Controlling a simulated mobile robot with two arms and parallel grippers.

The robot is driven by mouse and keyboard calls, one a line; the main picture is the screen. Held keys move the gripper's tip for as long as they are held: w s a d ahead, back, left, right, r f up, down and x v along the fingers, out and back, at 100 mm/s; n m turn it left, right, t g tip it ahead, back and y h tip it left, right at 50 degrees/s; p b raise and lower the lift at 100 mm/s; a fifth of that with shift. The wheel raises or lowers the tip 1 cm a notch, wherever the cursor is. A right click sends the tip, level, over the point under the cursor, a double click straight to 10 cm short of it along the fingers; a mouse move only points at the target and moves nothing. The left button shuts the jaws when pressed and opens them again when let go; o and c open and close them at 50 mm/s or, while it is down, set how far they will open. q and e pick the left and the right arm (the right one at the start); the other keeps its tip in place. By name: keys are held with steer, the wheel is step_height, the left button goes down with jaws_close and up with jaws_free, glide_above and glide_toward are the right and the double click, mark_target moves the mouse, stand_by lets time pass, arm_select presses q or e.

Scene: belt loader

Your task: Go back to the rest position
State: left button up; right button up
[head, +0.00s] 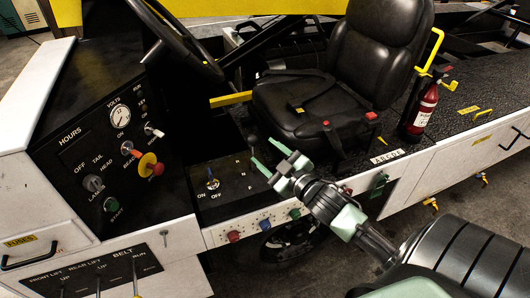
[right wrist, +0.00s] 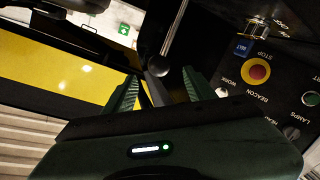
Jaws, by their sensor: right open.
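My right gripper (head: 267,160) is open in the head view, with its green fingers pointing up and left in front of the black seat (head: 325,110). It is close to the low black switch panel and a dark lever knob beside the seat. In the right wrist view the two green fingers (right wrist: 162,92) are spread apart. A round dark knob (right wrist: 158,67) on a metal rod shows just beyond and between them; I cannot tell whether it touches a finger. My left gripper is not in view.
The dash panel (head: 75,150) with gauge, switches and a red-yellow stop button (head: 150,165) stands at left. A steering wheel (head: 180,35) is above it. A red fire extinguisher (head: 423,108) stands right of the seat. Coloured buttons (head: 265,224) line the white front edge.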

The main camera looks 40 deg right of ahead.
stand_by(0.3)
steer(key=s+a+f+m+g+h, duration=0.1)
steer(key=s+a+f+m+g, duration=0.2)
steer(key=s+a+f+g, duration=0.65)
steer(key=s+a+f+m+g+y, duration=0.1)
steer(key=s+a+f+g, duration=0.15)
steer(key=s, duration=0.65)
steer(key=s+a+f+g, duration=0.2)
steer(key=s+a, duration=0.2)
steer(key=s, duration=0.4)
step_height(320, 180, down, 28)
steer(key=s, duration=0.2)
steer(key=s+d+f+g+b, duration=0.1)
steer(key=s+d+f+g, duration=0.1)
steer(key=s+f, duration=1.4)
steer(key=shift+s+d, duration=0.15)
steer(key=shift+d, duration=0.55)
